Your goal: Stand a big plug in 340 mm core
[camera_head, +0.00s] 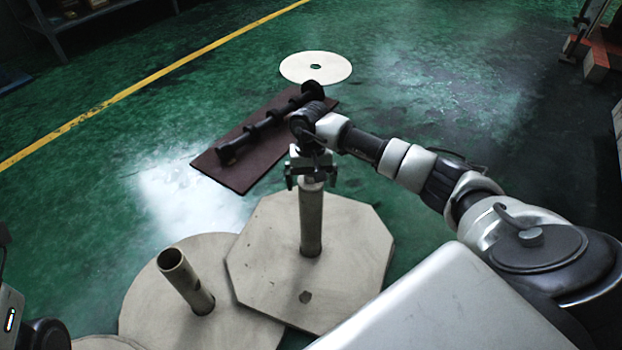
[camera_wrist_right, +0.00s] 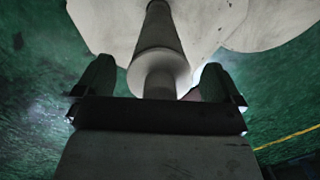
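An upright grey core (camera_head: 310,225) stands on an octagonal board (camera_head: 350,265). A pale flanged plug (camera_wrist_right: 160,68) sits at the core's top end, its narrower stem pointing toward the right wrist camera. My right gripper (camera_head: 311,180) is directly above the core. Its two fingers stand on either side of the stem, with gaps showing on both sides in the wrist view (camera_wrist_right: 160,85); it is open. A second, open-topped hollow core (camera_head: 185,280) stands on a round board (camera_head: 145,300) to the left. I cannot read either core's length. My left gripper is out of view.
A dark flanged shaft (camera_head: 265,125) lies on a maroon mat (camera_head: 235,178) behind the boards. A white disc with a centre hole (camera_head: 316,68) lies farther back. Green floor is clear to the left. Orange blocks (camera_head: 597,62) stand at the far right.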

